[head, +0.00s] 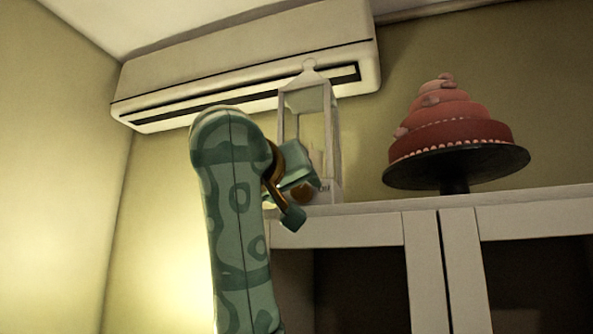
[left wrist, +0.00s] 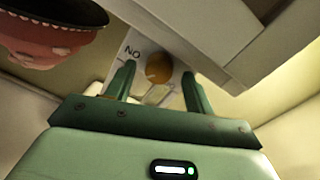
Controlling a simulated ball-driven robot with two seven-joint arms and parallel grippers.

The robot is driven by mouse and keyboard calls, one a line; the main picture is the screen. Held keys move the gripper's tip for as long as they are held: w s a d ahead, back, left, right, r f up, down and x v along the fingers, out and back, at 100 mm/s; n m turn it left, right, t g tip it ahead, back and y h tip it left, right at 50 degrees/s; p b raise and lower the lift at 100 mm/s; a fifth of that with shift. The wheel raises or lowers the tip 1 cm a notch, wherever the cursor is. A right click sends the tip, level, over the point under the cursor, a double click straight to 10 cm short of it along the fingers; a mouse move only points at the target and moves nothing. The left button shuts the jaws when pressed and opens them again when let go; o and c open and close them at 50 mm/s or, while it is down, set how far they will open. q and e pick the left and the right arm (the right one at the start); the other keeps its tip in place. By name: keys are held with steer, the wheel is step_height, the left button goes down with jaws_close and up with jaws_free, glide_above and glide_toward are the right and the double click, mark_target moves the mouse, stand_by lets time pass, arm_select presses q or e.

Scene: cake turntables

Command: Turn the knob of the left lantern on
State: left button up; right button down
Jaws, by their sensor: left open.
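The white lantern (head: 332,150) stands upright on the cabinet top in the head view, partly hidden by my left arm and gripper. Its round orange-brown knob (head: 302,193) is low on its front; dark lettering shows on the panel beside it. In the left wrist view the knob (left wrist: 159,68) shows between the two green fingers, next to upside-down lettering. My left gripper (head: 305,199) is open in front of the knob, with a finger on either side in the left wrist view (left wrist: 158,72). Whether the fingers touch the knob I cannot tell. My right gripper is not in view.
A red tiered cake (head: 446,115) stands on a dark turntable (head: 456,166) right of the lantern. An air conditioner (head: 245,70) hangs on the wall behind, above the lantern.

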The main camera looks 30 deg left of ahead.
arm_select(q)
steer(key=shift+w, duration=0.6)
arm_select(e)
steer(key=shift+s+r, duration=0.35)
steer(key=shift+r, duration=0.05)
arm_select(q)
steer(key=c, duration=1)
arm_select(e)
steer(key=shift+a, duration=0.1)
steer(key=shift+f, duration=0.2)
arm_select(q)
steer(key=m+b, duration=0.3)
steer(key=m, duration=0.1)
steer(key=shift+f+b, duration=0.1)
steer(key=shift+b, duration=0.25)
steer(key=shift+m+b, duration=0.8)
steer(key=shift+m, duration=0.4)
steer(key=shift+r+m+g+b, duration=0.25)
steer(key=shift+m+b, duration=0.4)
steer(key=shift+m, duration=0.45)
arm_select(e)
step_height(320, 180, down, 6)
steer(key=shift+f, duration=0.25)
